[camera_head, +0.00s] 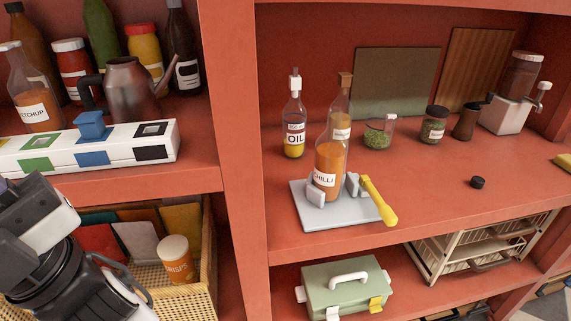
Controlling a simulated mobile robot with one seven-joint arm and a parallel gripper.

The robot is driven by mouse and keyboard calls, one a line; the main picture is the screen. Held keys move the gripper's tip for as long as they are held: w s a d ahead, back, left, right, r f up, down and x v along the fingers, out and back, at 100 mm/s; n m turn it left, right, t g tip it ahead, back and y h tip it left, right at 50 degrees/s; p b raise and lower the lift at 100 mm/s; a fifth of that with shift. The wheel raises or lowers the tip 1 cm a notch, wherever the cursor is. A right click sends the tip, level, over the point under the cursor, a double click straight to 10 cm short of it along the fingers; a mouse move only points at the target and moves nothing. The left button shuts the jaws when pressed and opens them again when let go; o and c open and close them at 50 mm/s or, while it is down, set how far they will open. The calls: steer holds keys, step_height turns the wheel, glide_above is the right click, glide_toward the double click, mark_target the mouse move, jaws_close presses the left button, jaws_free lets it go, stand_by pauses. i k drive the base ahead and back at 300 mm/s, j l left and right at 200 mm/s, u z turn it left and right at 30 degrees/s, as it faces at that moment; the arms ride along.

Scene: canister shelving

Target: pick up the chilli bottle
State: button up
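The chilli bottle (329,163) is a clear bottle with orange contents and a white label reading CHILLI. It stands upright on a pale grey plate (350,219) on the right-hand shelf. Light grey clamp-like blocks (316,193) stand on both sides of its base, and a yellow lever (378,201) sticks out at the right. I cannot tell whether the blocks grip the bottle. Part of my arm shows at the lower left, well apart from the bottle. The fingers of my gripper do not show.
An oil bottle (294,123) and a corked bottle (341,98) stand close behind. A jar of green herbs (379,133) is to the right. A red upright post (234,120) separates this bay from the left one. Shelf space right of the lever is mostly clear, except a black cap (478,182).

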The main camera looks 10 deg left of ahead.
mark_target(331, 148)
steer(key=l+u, duration=0.2)
steer(key=u, duration=0.15)
steer(key=l+u, duration=0.2)
steer(key=u, duration=0.15)
steer(key=l+u, duration=0.35)
steer(key=k+l+u, duration=0.1)
steer(key=l+u, duration=0.15)
steer(key=l, duration=0.2)
steer(key=k+l+u, duration=0.1)
steer(key=l+u, duration=0.2)
steer(key=k+l, duration=0.15)
steer(key=l, duration=0.25)
steer(key=k+l, duration=0.15)
steer(key=l, duration=0.25)
steer(key=k+l+u, duration=0.1)
steer(key=l, duration=0.3)
steer(key=k+l, duration=0.2)
steer(key=l, duration=0.2)
steer(key=k+l, duration=0.15)
steer(key=l, duration=0.25)
steer(key=i, duration=1)
steer(key=u, duration=0.05)
